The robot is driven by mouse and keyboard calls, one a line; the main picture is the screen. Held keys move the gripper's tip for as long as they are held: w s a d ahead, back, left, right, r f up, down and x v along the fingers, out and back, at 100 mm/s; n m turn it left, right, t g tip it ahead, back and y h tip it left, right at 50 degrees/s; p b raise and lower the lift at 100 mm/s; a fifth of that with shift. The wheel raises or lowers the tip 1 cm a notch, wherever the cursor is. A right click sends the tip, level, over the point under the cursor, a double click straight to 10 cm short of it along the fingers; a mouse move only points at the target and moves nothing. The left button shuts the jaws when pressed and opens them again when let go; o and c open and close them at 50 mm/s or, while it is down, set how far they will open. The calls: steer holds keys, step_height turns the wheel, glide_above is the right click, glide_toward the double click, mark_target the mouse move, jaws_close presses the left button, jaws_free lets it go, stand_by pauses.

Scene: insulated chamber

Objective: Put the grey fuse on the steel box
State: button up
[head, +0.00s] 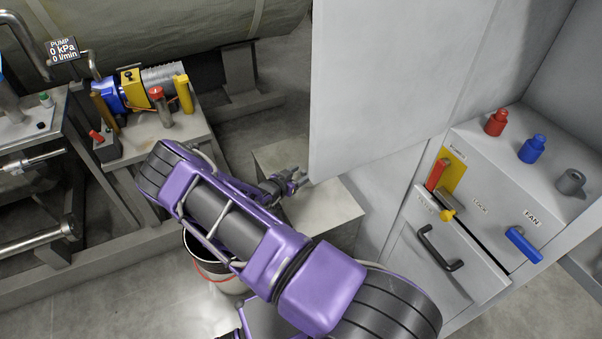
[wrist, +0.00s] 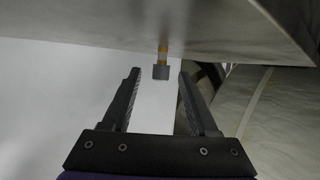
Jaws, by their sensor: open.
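The steel box (head: 325,208) stands on the floor behind the hanging grey panel, which hides part of it. My gripper (head: 294,184) is over the box, close to the panel's lower edge. In the wrist view my gripper (wrist: 159,74) is open, its two fingers apart. A small piece with a grey end and an orange-yellow stem, seemingly the grey fuse (wrist: 160,72), shows between the fingertips, touching neither. Its stem meets a flat grey metal surface (wrist: 90,20), which looks like the box top seen upside down. I cannot make the fuse out in the head view.
The grey panel (head: 385,90) hangs close beside my gripper. A cabinet at right carries a red (head: 496,122), a blue (head: 532,148) and a grey knob-like piece (head: 571,182). A bucket (head: 215,268) stands below my arm. A pump bench (head: 150,135) is at left.

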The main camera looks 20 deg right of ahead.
steer(key=p+v, duration=0.1)
steer(key=v, duration=1.6)
steer(key=shift+p, duration=0.4)
steer(key=shift+r, duration=0.1)
